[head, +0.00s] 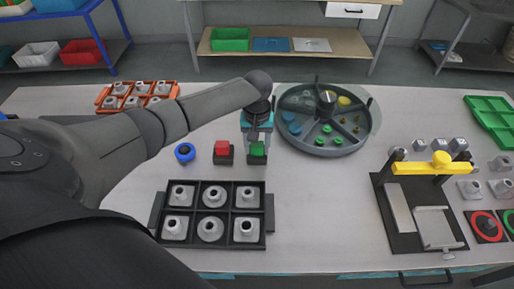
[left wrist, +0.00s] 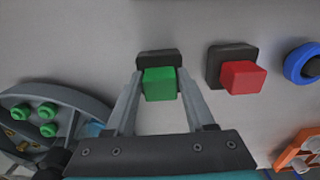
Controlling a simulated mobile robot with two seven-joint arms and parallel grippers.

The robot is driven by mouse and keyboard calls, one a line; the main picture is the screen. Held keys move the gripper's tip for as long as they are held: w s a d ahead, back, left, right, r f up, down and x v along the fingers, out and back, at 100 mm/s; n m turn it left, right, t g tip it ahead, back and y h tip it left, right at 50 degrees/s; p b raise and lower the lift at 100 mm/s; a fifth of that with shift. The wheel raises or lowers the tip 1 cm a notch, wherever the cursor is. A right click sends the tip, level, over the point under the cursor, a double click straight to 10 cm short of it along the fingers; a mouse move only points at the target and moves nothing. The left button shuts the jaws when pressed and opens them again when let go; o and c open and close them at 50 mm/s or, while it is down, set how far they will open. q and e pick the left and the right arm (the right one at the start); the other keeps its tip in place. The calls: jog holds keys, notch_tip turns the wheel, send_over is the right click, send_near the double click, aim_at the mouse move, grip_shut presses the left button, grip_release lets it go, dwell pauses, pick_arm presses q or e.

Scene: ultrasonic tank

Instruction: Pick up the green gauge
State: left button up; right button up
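The green gauge (head: 257,150) is a small green block in a dark holder on the table, just left of the round grey tray. It also shows in the left wrist view (left wrist: 160,84), with its dark holder (left wrist: 159,57) behind it. My left gripper (head: 257,143) points down over the gauge. In the left wrist view, its fingers (left wrist: 160,78) are open, one on each side of the green block, with what looks like a narrow gap at each side. Whether the fingers touch the block is hard to tell. My right gripper is not in view.
A red block (head: 222,148) in a similar dark holder stands close to the left, with a blue ring (head: 185,152) beyond it. The round tray (head: 340,143) is close on the right. A black compartment tray (head: 258,184) lies in front. A yellow-topped fixture (head: 420,168) stands right.

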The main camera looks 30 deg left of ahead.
pick_arm(q)
grip_shut()
jog(key=shift+r, duration=0.15)
